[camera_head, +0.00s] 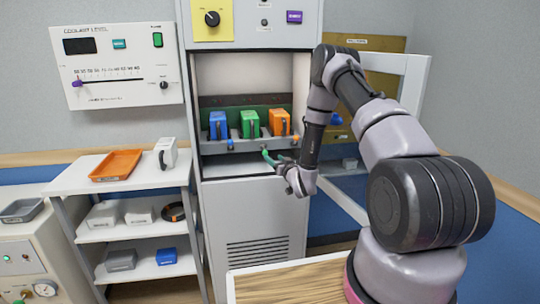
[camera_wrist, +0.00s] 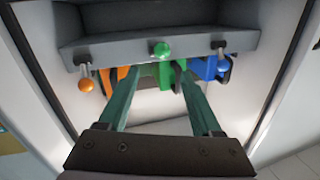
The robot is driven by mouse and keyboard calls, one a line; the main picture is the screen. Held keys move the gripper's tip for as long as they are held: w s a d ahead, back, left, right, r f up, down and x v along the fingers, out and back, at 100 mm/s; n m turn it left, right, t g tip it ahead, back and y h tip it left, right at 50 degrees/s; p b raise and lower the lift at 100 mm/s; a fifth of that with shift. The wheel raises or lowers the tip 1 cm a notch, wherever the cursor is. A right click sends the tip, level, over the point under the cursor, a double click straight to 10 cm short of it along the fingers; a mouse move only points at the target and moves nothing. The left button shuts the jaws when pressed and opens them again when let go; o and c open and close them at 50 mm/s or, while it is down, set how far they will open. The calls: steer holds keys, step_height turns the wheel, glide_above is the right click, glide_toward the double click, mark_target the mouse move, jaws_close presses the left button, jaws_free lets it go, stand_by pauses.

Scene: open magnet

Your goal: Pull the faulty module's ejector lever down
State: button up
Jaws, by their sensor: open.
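Three modules stand side by side in the open cabinet bay in the head view: a blue module (camera_head: 218,125), a green module (camera_head: 250,123) and an orange module (camera_head: 279,122). Ejector levers with coloured knobs line the front rail; the wrist view shows an orange knob (camera_wrist: 86,85), a green knob (camera_wrist: 161,50) and a blue knob (camera_wrist: 222,68). I cannot tell from the frames which module is faulty. My gripper (camera_head: 268,157) is in front of the rail. In the wrist view its two green fingers (camera_wrist: 163,78) are apart, reaching towards the green knob, with nothing clearly held.
A cabinet door (camera_head: 401,85) stands open on the right, behind my arm. A white shelf (camera_head: 75,186) on the left holds an orange tray (camera_head: 117,165) and several parts. A wooden tabletop (camera_head: 290,284) is in the foreground. The bay walls flank the modules.

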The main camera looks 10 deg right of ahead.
mark_target(265, 151)
steer(key=x, duration=0.6)
steer(key=f+x, duration=0.1)
steer(key=x, duration=0.3)
steer(key=shift+a, duration=0.25)
